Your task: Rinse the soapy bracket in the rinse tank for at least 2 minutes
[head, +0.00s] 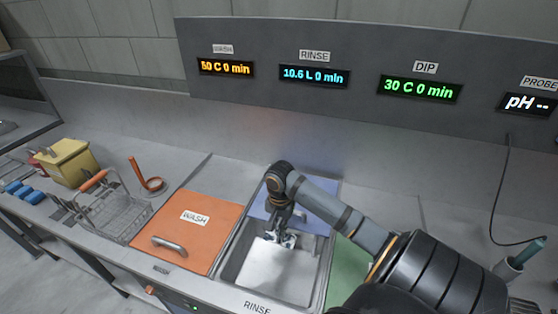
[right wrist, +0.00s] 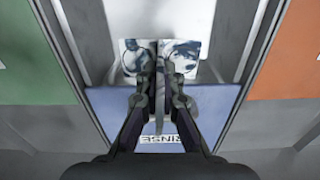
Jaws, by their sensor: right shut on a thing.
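The rinse tank (head: 232,252) is open, with a pale, flat surface inside; I cannot tell whether it is water or the tank bottom. Its blue lid (head: 322,192) lies behind the opening and also shows in the right wrist view (right wrist: 215,108). My right gripper (head: 284,228) is over the back part of the opening. In the right wrist view the gripper (right wrist: 160,80) is shut on the bracket (right wrist: 185,50), a pale metal piece with dark bluish patches. Whether the bracket touches water is unclear. My left gripper is not in view.
The orange wash lid (head: 190,222) covers the wash tank to the left; a green lid (head: 350,262) is to the right. A wire basket (head: 122,215) and yellow box (head: 70,162) stand at left. The rinse display (head: 314,76) reads 10.6 L 0 min. A probe (head: 526,253) stands at right.

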